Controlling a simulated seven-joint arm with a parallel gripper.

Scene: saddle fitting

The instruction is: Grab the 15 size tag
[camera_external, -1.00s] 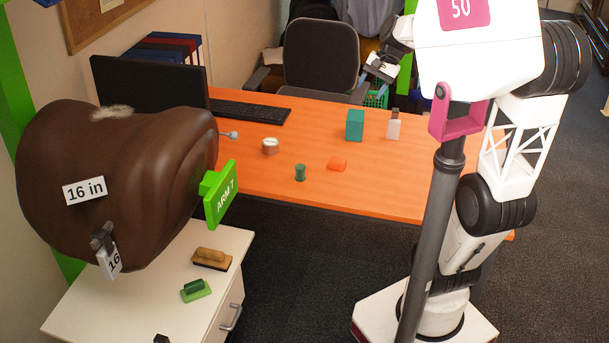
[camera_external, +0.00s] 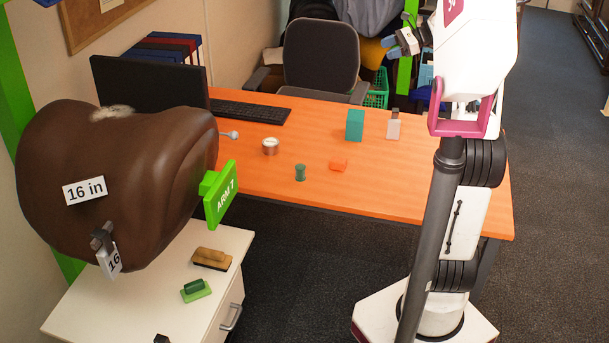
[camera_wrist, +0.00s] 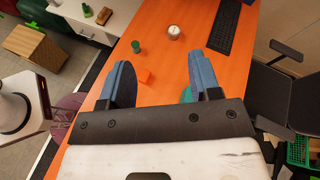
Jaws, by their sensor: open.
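A pale tag with a dark clip (camera_external: 393,127) stands on the orange desk, right of the teal block; its number cannot be read here. Another tag, marked 16 (camera_external: 114,260), is clipped to the brown saddle (camera_external: 120,170). My gripper (camera_external: 391,40) is open and empty, high beyond the desk's far edge in the external view. In the wrist view, its two blue fingers (camera_wrist: 158,62) are spread wide over the desk, with nothing between them. I cannot make out the desk tag in the wrist view.
On the desk (camera_external: 250,175) are a teal block (camera_external: 355,125), a tin (camera_external: 270,146), a green spool (camera_external: 300,172), an orange piece (camera_external: 339,165) and a keyboard (camera_external: 250,111). A chair (camera_external: 321,55) stands behind. Brushes (camera_external: 211,259) lie on the white cabinet.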

